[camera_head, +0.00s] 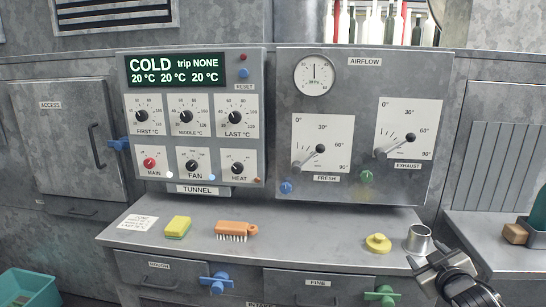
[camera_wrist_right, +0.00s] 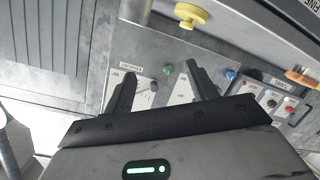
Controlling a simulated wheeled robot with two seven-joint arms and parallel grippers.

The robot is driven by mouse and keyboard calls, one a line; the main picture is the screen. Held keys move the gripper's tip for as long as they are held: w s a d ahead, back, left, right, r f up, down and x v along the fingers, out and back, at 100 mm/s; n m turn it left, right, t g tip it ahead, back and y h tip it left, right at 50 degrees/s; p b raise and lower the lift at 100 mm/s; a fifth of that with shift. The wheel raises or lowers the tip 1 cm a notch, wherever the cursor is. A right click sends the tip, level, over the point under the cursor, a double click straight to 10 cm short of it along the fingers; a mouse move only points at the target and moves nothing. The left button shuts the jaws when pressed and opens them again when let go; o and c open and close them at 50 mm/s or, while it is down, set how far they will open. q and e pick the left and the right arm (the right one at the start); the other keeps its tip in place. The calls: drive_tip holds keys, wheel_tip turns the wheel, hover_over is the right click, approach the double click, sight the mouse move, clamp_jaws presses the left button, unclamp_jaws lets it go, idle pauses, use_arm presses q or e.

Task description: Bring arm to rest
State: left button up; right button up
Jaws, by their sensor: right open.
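My right gripper (camera_head: 432,262) is at the lower right of the head view, at the right end of the grey shelf (camera_head: 310,236), near a small metal cup (camera_head: 419,239). In the right wrist view, its two dark fingers (camera_wrist_right: 162,82) stand apart with nothing between them. The control panels show beyond the fingers there. My left arm and gripper are not in view.
On the shelf are a yellow sponge (camera_head: 178,227), an orange brush (camera_head: 235,231) and a yellow knob-like piece (camera_head: 378,243). Blue (camera_head: 217,282) and green (camera_head: 382,295) handles stick out below. A teal bin (camera_head: 28,287) is at lower left. The shelf's middle is clear.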

drive_tip(key=s+a+f+g+y, duration=0.2)
drive_tip(key=s+a+f+y, duration=0.1)
drive_tip(key=s+a+f, duration=0.9)
drive_tip(key=s+a+f+m+g+y, duration=0.1)
drive_tip(key=s+a+f, duration=0.1)
drive_tip(key=s+a, duration=0.4)
drive_tip(key=s+a+f+m+g+y, duration=0.1)
drive_tip(key=s+a+f, duration=0.2)
drive_tip(key=s, duration=0.8)
drive_tip(key=a, duration=0.2)
drive_tip(key=shift+s+a+g, duration=0.35)
drive_tip(key=shift+g, duration=0.05)
